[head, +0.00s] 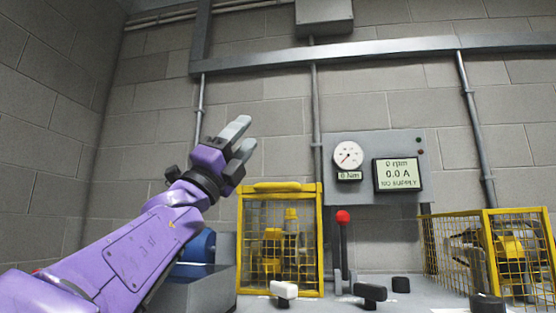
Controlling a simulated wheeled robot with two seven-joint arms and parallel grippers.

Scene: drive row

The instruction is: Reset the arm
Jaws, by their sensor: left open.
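My left arm comes in from the lower left, purple with a dark wrist. My left gripper (241,140) is raised in front of the block wall, its two grey fingers apart and pointing up and right. Nothing shows between the fingers. It is above and left of the yellow mesh guard (281,188), with no contact visible. My right gripper does not show.
A grey panel carries a dial gauge (348,155) and a display (397,174) reading "0 rpm, 0.0 A, NO SUPPLY". A red-knobbed lever (343,217), a white-handled switch (285,290) and black knobs (370,292) stand on the bench. Another yellow cage (488,252) is at right.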

